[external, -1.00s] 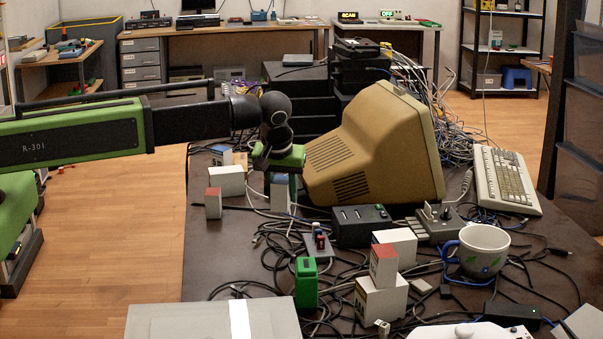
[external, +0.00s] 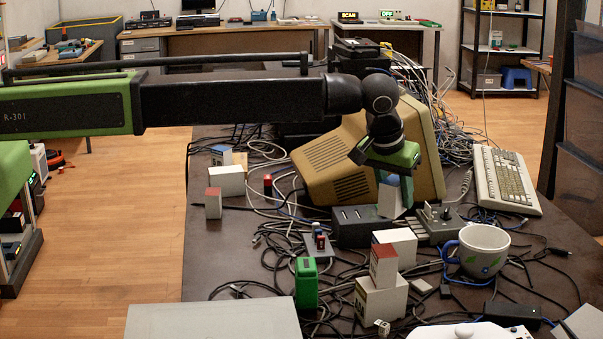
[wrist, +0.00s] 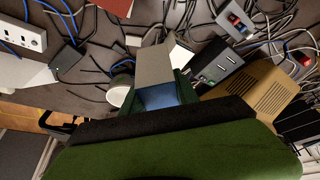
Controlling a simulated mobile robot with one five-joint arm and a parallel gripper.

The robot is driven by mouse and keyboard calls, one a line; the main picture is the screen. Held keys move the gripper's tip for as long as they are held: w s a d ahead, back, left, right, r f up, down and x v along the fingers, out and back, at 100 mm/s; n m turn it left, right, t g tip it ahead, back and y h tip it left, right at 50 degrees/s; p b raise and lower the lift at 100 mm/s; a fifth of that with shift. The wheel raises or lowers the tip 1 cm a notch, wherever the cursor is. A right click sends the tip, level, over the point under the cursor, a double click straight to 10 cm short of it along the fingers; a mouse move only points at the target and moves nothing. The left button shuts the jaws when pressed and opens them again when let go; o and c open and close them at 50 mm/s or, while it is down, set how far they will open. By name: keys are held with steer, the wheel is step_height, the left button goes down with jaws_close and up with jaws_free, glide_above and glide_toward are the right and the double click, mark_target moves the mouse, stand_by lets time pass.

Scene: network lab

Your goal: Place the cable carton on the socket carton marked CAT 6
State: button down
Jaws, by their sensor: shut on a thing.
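My gripper (external: 396,184) is in front of the tan monitor, above the black socket box, and shut on a small white and blue carton (external: 390,200). In the wrist view the held carton (wrist: 153,68) shows a grey side and a blue face between the green fingers. Other cartons stand on the table. A white carton (external: 402,237) stands below and in front of the gripper. A red-topped carton (external: 384,272) sits on another white carton (external: 380,302). At the far left are a white carton (external: 226,182) and a small red-topped one (external: 213,207). I cannot read a CAT 6 mark on any.
The monitor (external: 330,165) stands behind the gripper, with the black socket box (external: 358,230) below it. A mug (external: 482,252), a green block (external: 306,285) and a keyboard (external: 503,180) stand around. Loose cables cover much of the table (external: 520,275).

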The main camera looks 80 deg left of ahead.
steer(key=b, duration=0.5)
glide_above(400, 231)
steer(key=s+d, duration=0.1)
step_height(400, 231, down, 6)
steer(key=shift+d+f, duration=0.15)
steer(key=shift+f, duration=0.05)
steer(key=shift+w+a, duration=0.1)
steer(key=shift+a, duration=0.15)
step_height(400, 231, down, 4)
steer(key=b, duration=0.4)
steer(key=shift+f+b, duration=0.15)
steer(key=shift+b, duration=0.15)
steer(key=shift+r, duration=0.2)
steer(key=shift+f, duration=0.2)
steer(key=c, duration=0.9)
jaws_free()
steer(key=shift+r, duration=0.1)
